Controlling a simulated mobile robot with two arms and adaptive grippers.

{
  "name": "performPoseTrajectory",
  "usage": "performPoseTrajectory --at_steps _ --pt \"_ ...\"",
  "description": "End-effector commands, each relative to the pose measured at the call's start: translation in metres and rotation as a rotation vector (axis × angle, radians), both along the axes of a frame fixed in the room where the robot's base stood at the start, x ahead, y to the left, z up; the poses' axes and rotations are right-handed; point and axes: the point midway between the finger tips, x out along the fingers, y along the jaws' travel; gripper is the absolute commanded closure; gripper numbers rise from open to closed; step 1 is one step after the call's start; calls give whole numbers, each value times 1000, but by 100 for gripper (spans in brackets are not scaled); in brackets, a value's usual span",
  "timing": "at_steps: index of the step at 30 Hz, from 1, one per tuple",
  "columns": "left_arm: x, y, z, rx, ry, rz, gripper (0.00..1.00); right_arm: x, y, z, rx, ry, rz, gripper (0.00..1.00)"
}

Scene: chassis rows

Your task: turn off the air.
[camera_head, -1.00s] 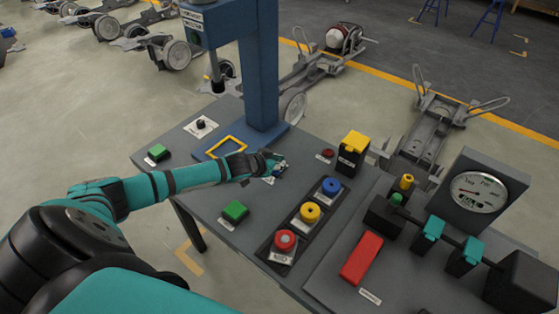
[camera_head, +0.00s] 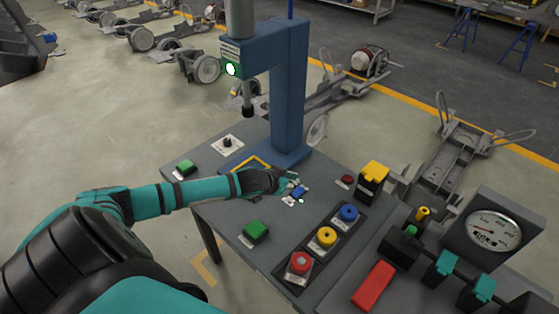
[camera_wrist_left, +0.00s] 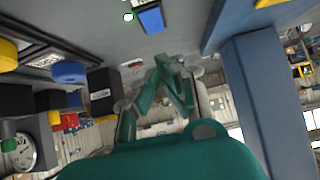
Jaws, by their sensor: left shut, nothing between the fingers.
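My left gripper (camera_head: 288,181) reaches over the console table (camera_head: 222,217). Its fingers (camera_wrist_left: 167,88) are together and empty in the left wrist view. Just beyond the fingertips is a small blue switch (camera_head: 299,192) with a lit pale-green lamp (camera_head: 301,201) beside it. The switch (camera_wrist_left: 151,18) and lamp (camera_wrist_left: 128,17) also show in the left wrist view, apart from the fingers. I cannot read which control is the air. My right gripper is out of view.
Chassis (camera_head: 452,150) stand on the floor behind.

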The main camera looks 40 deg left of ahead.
Motion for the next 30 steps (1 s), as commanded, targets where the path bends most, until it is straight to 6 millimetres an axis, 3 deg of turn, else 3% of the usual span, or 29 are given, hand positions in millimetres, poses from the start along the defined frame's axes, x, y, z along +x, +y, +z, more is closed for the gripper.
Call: performPoseTrajectory --at_steps 6,11,25,30 --pt "-38 3 24 1 2 -3 100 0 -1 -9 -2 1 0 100" --pt "-53 4 37 1 2 -1 100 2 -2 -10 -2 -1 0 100" --pt "-58 4 44 -1 -2 1 100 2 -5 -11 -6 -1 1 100" --pt "-50 -2 47 -1 -20 5 100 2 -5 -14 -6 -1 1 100"
